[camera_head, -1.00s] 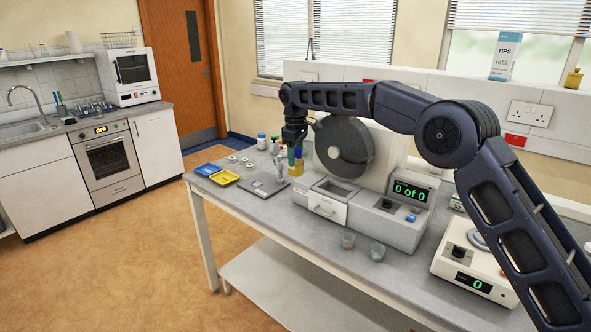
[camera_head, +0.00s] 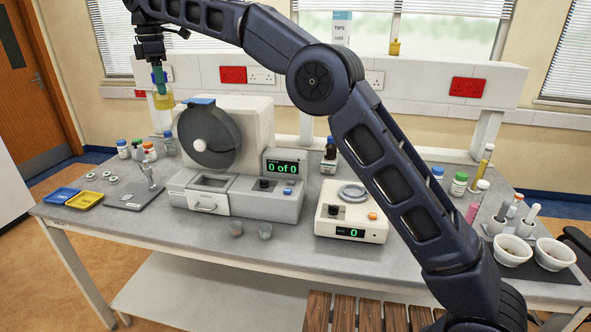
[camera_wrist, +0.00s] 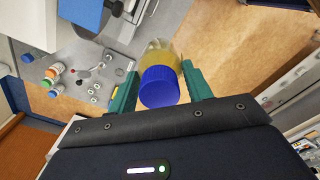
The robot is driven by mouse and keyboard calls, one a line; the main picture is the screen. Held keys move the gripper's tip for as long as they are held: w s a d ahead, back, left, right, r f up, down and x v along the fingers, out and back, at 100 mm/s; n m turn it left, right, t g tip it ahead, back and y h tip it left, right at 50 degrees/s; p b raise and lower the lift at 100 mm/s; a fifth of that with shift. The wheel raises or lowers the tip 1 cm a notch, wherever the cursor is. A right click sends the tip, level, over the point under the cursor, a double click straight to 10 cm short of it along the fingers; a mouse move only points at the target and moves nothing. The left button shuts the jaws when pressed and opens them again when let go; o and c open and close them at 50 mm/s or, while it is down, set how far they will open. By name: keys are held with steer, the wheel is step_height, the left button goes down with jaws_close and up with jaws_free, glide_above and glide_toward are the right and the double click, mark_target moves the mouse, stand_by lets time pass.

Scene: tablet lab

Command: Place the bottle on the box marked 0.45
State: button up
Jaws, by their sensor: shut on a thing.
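My gripper (camera_head: 159,84) is shut on a bottle (camera_head: 163,102) with yellow contents, held up above the back left of the bench, left of the drum machine. In the wrist view the bottle's blue cap (camera_wrist: 158,88) sits between the two green fingers of my gripper (camera_wrist: 161,86), with the yellow body beyond it. In the head view the fingers partly hide the bottle's top. I cannot make out a box marked 0.45 in either view.
The drum machine (camera_head: 252,190) reads "0 of 0". A white balance (camera_head: 325,223) reads 0. Blue and yellow trays (camera_head: 84,201) lie at the left. Mortars (camera_head: 512,254) and several bottles stand at the right. The bench front (camera_head: 185,238) has bare room.

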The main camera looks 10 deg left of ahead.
steer(key=d+r+n, duration=0.2)
steer(key=d+r, duration=0.2)
steer(key=r, duration=0.3)
steer(key=w+d+f+m, duration=0.2)
steer(key=w+d+f, duration=0.3)
steer(key=w, duration=0.5)
steer(key=w+d+f+m, duration=0.2)
steer(key=w+d+f, duration=0.2)
steer(key=w+d, duration=0.5)
steer(key=w+d+f+m, duration=0.2)
steer(key=w+d+f, duration=0.25)
steer(key=w, duration=0.65)
steer(key=w+d+f+m, duration=0.2)
steer(key=w+d+f, duration=0.4)
steer(key=w+f, duration=0.4)
steer(key=f, duration=2)
steer(key=shift+s+f, duration=0.25)
steer(key=shift+f, duration=0.05)
steer(key=shift+f, duration=0.15)
steer(key=o, duration=1.1)
